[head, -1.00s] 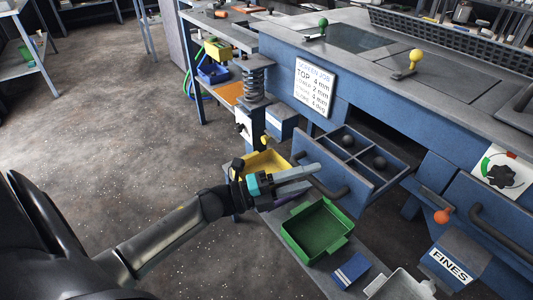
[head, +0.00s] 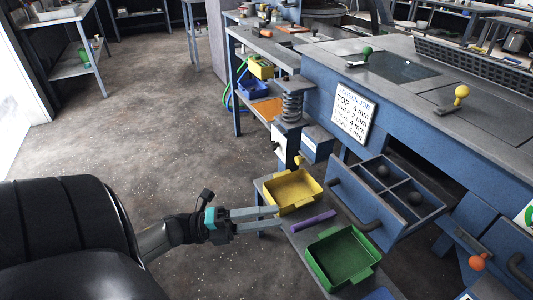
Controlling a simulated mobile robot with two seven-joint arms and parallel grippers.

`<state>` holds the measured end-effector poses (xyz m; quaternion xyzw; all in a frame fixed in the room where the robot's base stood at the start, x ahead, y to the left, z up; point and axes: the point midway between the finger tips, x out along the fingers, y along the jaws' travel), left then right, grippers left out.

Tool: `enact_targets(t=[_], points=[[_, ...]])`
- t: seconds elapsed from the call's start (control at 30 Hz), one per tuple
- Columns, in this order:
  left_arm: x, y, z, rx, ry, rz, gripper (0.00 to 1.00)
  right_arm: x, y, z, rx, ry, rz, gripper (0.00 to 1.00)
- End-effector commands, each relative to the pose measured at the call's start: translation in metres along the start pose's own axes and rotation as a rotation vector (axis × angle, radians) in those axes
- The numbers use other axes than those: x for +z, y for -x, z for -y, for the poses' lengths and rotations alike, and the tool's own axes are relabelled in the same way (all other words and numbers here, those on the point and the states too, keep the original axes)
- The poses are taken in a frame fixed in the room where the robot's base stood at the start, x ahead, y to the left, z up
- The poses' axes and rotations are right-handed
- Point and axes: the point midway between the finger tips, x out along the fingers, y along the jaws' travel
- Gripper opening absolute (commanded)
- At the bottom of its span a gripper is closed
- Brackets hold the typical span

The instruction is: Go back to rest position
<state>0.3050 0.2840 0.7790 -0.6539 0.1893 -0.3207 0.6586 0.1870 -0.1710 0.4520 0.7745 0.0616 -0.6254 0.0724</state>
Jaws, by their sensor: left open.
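My left gripper (head: 256,219) reaches in from the left, low in the head view. Its two grey fingers point right and are parted, with nothing seen between them. The fingertips appear close to the near side of a yellow tray (head: 292,207); whether they touch it I cannot tell. My right gripper does not show.
The yellow tray, a purple bar (head: 313,221) and a green tray (head: 323,276) sit on a low grey shelf. Behind it, an open blue drawer (head: 352,199) holds dark balls in its compartments. A sign (head: 354,116) hangs on the blue machine. Floor at left is clear.

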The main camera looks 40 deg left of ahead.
Motion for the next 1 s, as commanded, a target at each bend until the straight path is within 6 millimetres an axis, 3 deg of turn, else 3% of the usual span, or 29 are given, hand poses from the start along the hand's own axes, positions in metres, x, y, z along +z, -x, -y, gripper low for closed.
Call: enact_targets(t=[0.5, 0.63, 0.77, 0.87, 1.0], points=[[0.0, 0.0, 0.0, 0.001, 0.001, 0.001, 0.5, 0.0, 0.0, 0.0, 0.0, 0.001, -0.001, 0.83], [0.007, 0.001, -0.012, 0.021, 0.056, 0.063, 0.5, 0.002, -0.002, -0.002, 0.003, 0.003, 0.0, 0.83], [0.027, 0.012, -0.054, 0.09, 0.245, 0.27, 0.5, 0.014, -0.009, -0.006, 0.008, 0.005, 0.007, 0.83], [0.035, 0.03, -0.109, 0.174, 0.466, 0.494, 0.5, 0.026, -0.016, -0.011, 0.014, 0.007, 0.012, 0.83], [0.016, 0.067, -0.192, 0.31, 0.785, 0.806, 0.5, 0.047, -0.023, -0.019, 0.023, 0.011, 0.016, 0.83]])
